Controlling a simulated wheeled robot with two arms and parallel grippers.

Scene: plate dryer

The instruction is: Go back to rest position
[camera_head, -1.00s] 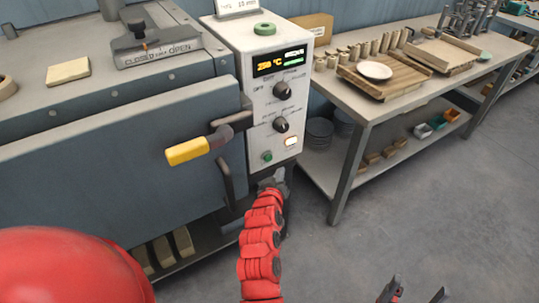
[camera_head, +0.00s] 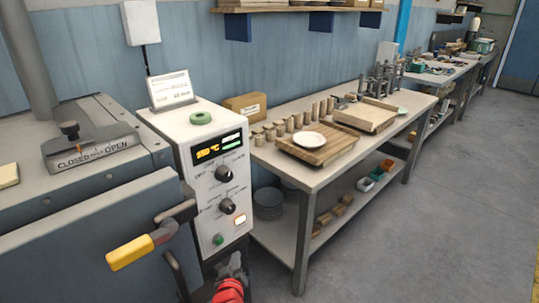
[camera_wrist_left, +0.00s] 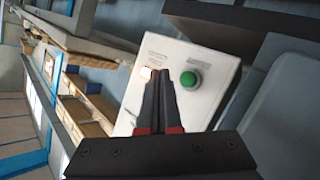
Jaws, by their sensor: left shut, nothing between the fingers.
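My left gripper (camera_head: 232,264) shows at the bottom of the head view, below the dryer's control panel (camera_head: 207,196). Its red arm is mostly cut off by the bottom edge. In the left wrist view its two dark fingers (camera_wrist_left: 160,73) are together with nothing between them. They point at the lower part of the white panel, between the lit button (camera_wrist_left: 146,73) and the green button (camera_wrist_left: 189,79). I cannot tell the exact gap to the panel. My right gripper is in neither view.
The dryer's yellow handle (camera_head: 130,252) sticks out left of my left gripper. A workbench (camera_head: 318,178) with a white plate (camera_head: 309,140) on a wooden board stands to the right. Stacked plates (camera_head: 268,200) sit on its lower shelf. The floor (camera_head: 430,240) at right is clear.

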